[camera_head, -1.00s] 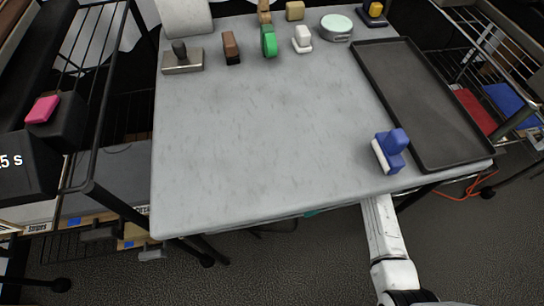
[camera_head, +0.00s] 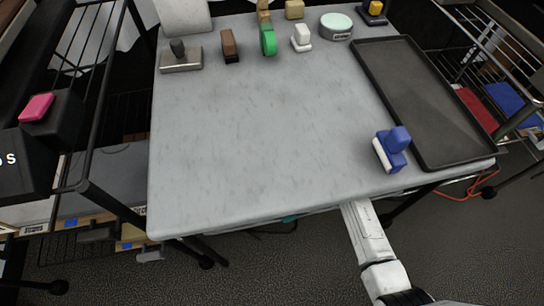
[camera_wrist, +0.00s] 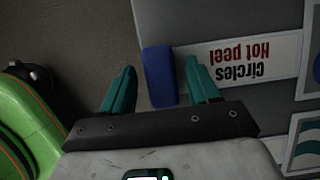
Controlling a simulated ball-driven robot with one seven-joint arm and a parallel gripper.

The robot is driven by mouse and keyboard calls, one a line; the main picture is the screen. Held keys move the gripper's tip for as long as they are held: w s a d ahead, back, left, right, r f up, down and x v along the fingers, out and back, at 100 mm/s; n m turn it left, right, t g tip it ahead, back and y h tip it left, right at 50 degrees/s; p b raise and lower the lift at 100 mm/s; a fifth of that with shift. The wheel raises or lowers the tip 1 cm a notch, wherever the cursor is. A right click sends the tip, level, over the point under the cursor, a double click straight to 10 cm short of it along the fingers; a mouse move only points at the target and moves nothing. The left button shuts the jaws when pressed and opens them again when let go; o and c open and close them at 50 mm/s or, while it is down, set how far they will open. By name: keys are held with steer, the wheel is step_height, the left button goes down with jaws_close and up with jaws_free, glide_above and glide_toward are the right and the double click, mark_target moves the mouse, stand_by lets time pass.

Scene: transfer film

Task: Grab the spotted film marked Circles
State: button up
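In the wrist view, a white label reading "Circles Hot peel" (camera_wrist: 240,60), upside down, lies on a grey surface. A blue block (camera_wrist: 158,76) sits at its left end. My gripper (camera_wrist: 160,68) has two teal fingers, spread apart. The blue block appears between them, nearer the right finger; I cannot tell whether they touch. No spotted film pattern is visible. In the head view my white arm reaches toward the table's front edge, and my gripper is mostly hidden below the tabletop.
The grey table (camera_head: 250,130) holds a black tray (camera_head: 425,110), a blue-and-white tool (camera_head: 392,148) and several small items along the back. A rack with a Stripes label (camera_head: 32,229) stands at left. In the wrist view, a green rounded object (camera_wrist: 25,130) is at lower left.

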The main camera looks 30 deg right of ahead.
steer(key=c, duration=1)
steer(key=shift+r, duration=0.2)
